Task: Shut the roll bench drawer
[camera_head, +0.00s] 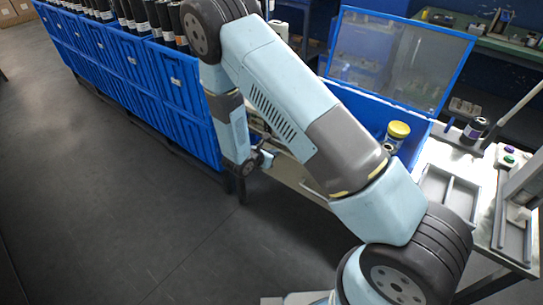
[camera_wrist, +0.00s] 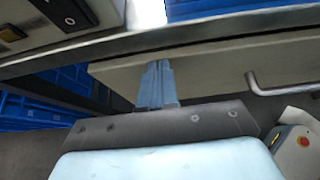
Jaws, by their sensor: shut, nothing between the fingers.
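The roll bench drawer's pale front panel (camera_wrist: 215,70) shows in the wrist view, just under the bench's metal edge. A bent metal handle (camera_wrist: 282,86) is on its right part. My gripper (camera_wrist: 158,72) is shut and empty, its fingertips in front of the panel, left of the handle. I cannot tell whether they touch it. In the head view my gripper (camera_head: 265,158) is low beside the bench front, and my arm hides much of the drawer. How far the drawer stands out is not clear.
A row of blue crates (camera_head: 130,65) with dark rolls stands at the left. On the bench are a blue bin with a clear lid (camera_head: 400,60), a yellow-capped jar (camera_head: 396,133) and a grey tray (camera_head: 447,190). The floor in front is clear.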

